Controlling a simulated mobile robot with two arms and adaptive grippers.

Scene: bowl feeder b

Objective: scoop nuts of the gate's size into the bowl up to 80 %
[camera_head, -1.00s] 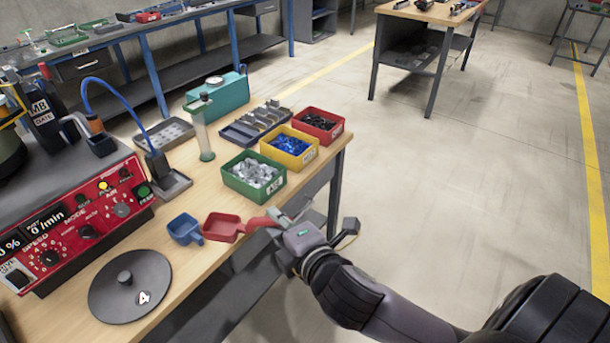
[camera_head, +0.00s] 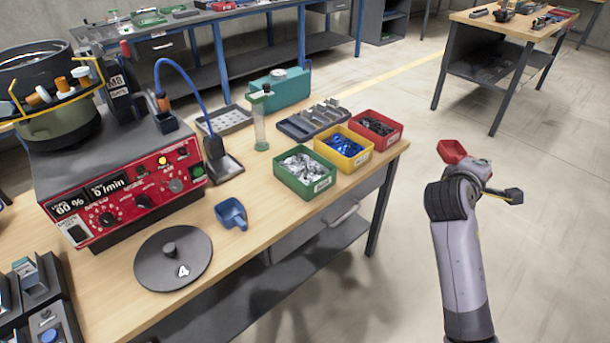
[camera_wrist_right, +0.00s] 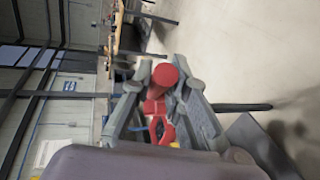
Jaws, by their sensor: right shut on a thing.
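My right gripper (camera_head: 474,167) is shut on the handle of the red scoop (camera_head: 452,151), out over the floor to the right of the table. The red scoop also shows between the fingers in the right wrist view (camera_wrist_right: 163,78); I cannot see into it. The feeder bowl (camera_head: 45,75) stands at the far left, with an M8 tag (camera_head: 119,84) beside it. A green bin (camera_head: 305,183) holds silvery nuts, a yellow bin (camera_head: 357,159) blue pieces, a red bin (camera_head: 388,138) dark pieces. My left gripper is out of view.
A blue scoop (camera_head: 231,213) lies on the table (camera_head: 270,235). A round grey lid (camera_head: 172,262) marked 4 lies near the front. The red control panel (camera_head: 125,205), a clear cylinder (camera_head: 260,125), a teal box (camera_head: 281,90) and a grey tray (camera_head: 312,122) stand around.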

